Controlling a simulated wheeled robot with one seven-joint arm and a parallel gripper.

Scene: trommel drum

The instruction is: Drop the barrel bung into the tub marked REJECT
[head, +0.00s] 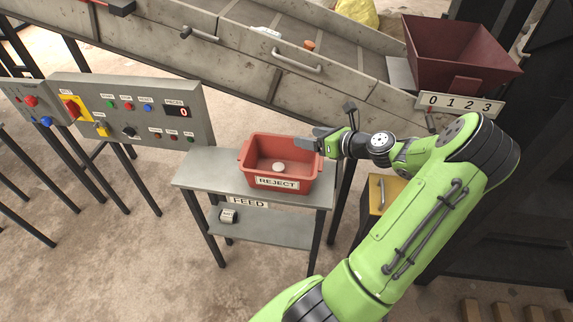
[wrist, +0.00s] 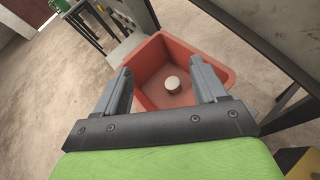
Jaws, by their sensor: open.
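The red tub marked REJECT (head: 310,184) stands on the small grey table. A small pale round piece, which looks like the barrel bung (head: 278,167), lies on the tub's floor. In the wrist view the bung (wrist: 173,84) shows inside the tub (wrist: 226,75), beyond and between my fingers. My gripper (head: 318,139) is at the tub's upper right rim in the head view. In the wrist view my gripper (wrist: 162,85) has its fingers wide apart with nothing between them. I cannot tell whether it touches the rim.
The grey table (head: 205,170) has bare top left of the tub. A control panel (head: 140,105) stands at left. A sloping conveyor (head: 270,65) runs behind, carrying a small orange-brown piece (head: 309,45) and a white item. A dark red hopper (head: 455,55) stands at upper right.

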